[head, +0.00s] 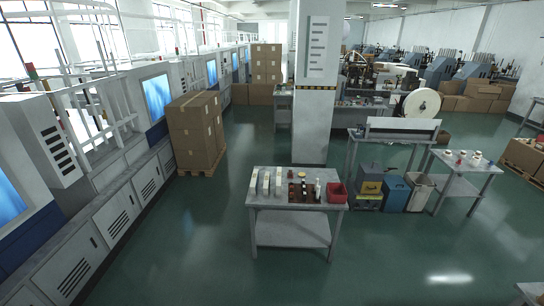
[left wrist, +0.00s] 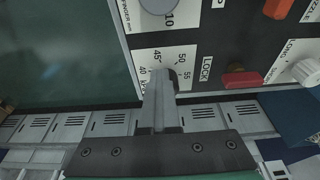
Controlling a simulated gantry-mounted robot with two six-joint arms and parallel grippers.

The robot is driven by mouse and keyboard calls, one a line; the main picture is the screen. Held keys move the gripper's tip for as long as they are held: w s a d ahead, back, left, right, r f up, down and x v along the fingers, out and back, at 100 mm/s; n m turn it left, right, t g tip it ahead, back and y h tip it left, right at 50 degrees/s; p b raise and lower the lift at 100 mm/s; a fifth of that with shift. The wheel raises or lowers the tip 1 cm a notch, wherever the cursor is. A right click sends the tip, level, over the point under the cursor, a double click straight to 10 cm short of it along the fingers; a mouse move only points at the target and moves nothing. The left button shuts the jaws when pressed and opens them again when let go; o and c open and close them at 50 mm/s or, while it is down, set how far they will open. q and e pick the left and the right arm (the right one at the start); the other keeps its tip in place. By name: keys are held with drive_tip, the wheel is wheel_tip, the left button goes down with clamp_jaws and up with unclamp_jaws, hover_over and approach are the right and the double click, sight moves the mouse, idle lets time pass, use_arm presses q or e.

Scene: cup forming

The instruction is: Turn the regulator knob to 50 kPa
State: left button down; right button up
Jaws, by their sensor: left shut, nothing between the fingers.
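In the left wrist view a dark control panel carries a white scale plate (left wrist: 150,56) marked 40, 45, 50 and 55. My left gripper (left wrist: 160,82) is shut and empty, with its fingers over the middle of this scale. The fingers cover whatever knob is at the scale's centre; only a dark rounded edge shows beside the fingertips. I cannot tell which number a pointer is at, or whether the fingers touch anything. Neither gripper shows in the head view, and the panel cannot be made out there.
Near the scale are a LOCK label (left wrist: 206,69), a red lever (left wrist: 243,80), a white knob (left wrist: 306,72), an orange knob (left wrist: 277,8) and a grey round knob (left wrist: 158,5). The head view shows a grey table (head: 290,230) with small items and open green floor.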

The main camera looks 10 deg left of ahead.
use_arm(q)
drive_tip(key=shift+s, duration=1)
drive_tip(key=shift+d, duration=0.15)
drive_tip(key=shift+d, duration=0.25)
